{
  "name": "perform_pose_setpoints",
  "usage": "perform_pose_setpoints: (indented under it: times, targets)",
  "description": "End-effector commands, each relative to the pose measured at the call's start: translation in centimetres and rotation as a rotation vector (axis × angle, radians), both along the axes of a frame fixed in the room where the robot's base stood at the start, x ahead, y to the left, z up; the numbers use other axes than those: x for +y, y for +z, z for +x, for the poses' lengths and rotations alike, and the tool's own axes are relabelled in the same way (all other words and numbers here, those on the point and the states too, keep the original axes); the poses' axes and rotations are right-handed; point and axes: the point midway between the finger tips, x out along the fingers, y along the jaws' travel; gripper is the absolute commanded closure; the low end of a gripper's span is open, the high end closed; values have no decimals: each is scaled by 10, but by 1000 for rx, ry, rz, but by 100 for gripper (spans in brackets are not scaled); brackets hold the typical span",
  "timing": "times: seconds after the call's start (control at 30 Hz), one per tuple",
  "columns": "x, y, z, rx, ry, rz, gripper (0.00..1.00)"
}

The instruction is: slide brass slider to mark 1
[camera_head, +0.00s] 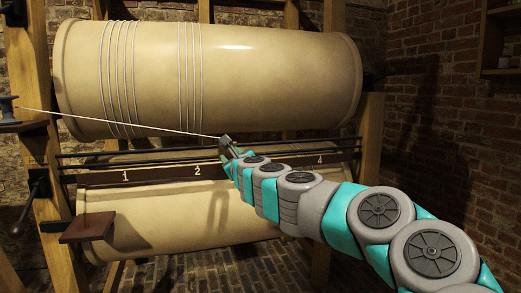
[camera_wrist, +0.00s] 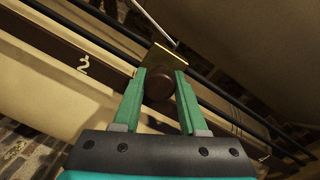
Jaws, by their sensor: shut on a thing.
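The brass slider (camera_wrist: 165,60) sits on the two dark rails in the wrist view, with a round brown knob (camera_wrist: 160,84) on its near side. My gripper (camera_wrist: 161,80) is shut on this knob, one green finger on each side. In the head view my gripper (camera_head: 226,145) is at the rails, right of the number 2, and mostly hides the slider. The dark marked board (camera_head: 150,175) below the rails shows mark 1 (camera_head: 125,175) at left, mark 2 (camera_head: 197,171) and mark 4 (camera_head: 320,159) at right. My arm hides the stretch between 2 and 4.
A pale wire (camera_head: 120,122) runs from a spool (camera_head: 8,110) at left to the slider. A large cream drum (camera_head: 270,75) with wire turns lies above the rails, another (camera_head: 150,220) below. A crank (camera_head: 30,200) and small brown shelf (camera_head: 87,228) stand at left.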

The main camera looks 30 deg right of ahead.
Motion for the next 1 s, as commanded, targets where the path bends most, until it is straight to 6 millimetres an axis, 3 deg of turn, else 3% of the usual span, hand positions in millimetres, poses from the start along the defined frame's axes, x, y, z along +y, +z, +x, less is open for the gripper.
perform_pose_setpoints:
  times: [0.03, 0.1, 0.6, 0.8, 1.0]
  targets:
    - [21, 1, 5, 0, 12, 2, 100]
    - [41, 1, 10, 0, 12, 1, 100]
    - [183, 2, 43, -1, 9, 0, 100]
    - [232, 1, 55, 0, 8, -4, 100]
    - [264, 3, 63, -3, 0, -1, 100]
